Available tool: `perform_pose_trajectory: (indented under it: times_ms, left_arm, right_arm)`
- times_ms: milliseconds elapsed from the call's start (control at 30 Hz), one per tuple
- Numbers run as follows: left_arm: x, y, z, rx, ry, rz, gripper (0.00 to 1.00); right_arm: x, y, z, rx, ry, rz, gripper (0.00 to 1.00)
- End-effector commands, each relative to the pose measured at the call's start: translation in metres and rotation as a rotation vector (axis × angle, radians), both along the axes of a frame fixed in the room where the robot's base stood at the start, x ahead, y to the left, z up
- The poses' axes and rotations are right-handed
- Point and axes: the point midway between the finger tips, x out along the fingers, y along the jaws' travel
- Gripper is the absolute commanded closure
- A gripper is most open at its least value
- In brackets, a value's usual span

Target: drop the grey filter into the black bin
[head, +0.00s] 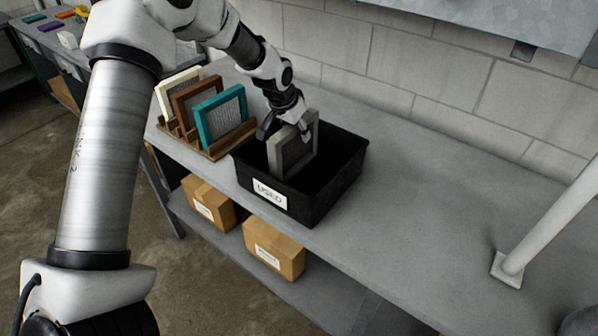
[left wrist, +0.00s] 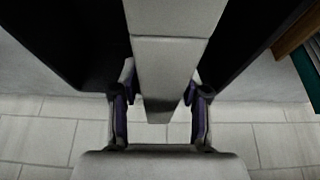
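The grey filter (head: 291,151) is a square framed panel, upright and slightly tilted, with its lower part inside the black bin (head: 316,208). The bin has a white label on its front reading "USED". My left gripper (head: 286,130) is over the bin with its fingers on either side of the filter's upper edge. In the left wrist view the grey filter (left wrist: 168,55) runs between the two fingers (left wrist: 160,90), which appear closed against its sides. Whether the filter touches the bin floor is hidden. My right gripper is not in view.
Cream (head: 171,91), brown (head: 184,104) and teal (head: 219,113) filters stand in a wooden rack left of the bin. Cardboard boxes (head: 274,248) sit on the lower shelf. A pale post (head: 545,229) stands at the right. The bench (head: 415,205) right of the bin is clear, with a block wall behind.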

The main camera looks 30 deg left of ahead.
Motion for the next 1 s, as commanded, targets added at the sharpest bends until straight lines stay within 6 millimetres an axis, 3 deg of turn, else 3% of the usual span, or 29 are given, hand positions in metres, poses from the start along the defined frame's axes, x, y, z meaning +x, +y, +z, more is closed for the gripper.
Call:
perform_pose_trajectory:
  times_ms: [367,467,800,1000]
  left_arm:
    - [-0.001,0.000,0.004,0.000,-0.001,0.000,0.40]
    - [-0.005,0.000,0.017,-0.001,-0.004,-0.001,0.40]
    - [-0.037,0.002,0.093,0.001,-0.003,0.000,0.40]
    - [-0.045,0.002,0.111,0.001,0.001,-0.001,0.40]
  right_arm:
    - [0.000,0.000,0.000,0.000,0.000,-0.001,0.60]
    - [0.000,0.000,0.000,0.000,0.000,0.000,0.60]
    - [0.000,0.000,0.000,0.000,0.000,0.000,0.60]
    - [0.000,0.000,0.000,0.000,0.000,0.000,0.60]
